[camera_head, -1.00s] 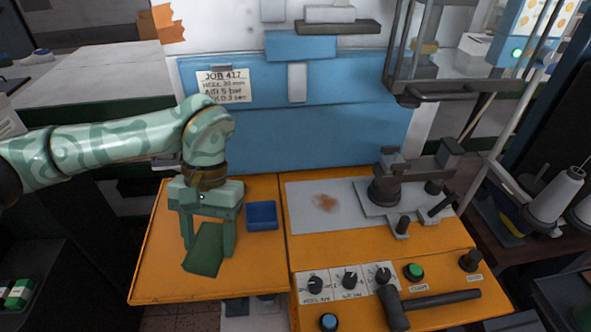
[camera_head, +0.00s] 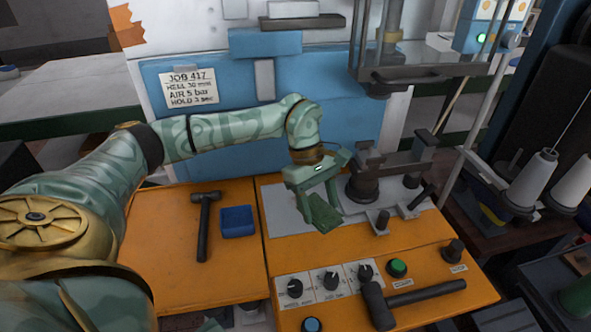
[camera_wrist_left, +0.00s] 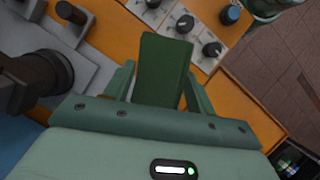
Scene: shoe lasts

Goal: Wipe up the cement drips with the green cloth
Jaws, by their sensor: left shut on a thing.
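My left gripper (camera_head: 322,208) is shut on the green cloth (camera_head: 322,222), which hangs flat and stiff below its fingers. The cloth is over the grey plate (camera_head: 280,217) on the orange bench, left of the dark clamp fixture. I cannot tell whether it touches the plate. In the left wrist view the cloth (camera_wrist_left: 163,70) sits between the two fingers and points toward the knobs. The brown cement drips on the plate do not show now; the gripper and cloth cover that area. My right gripper is not in view.
The clamp fixture (camera_head: 363,185) stands close right of the gripper. A hammer (camera_head: 203,228) and a blue tray (camera_head: 238,222) lie on the left of the bench. Control knobs (camera_head: 331,280) and a black-handled tool (camera_head: 420,294) are in front.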

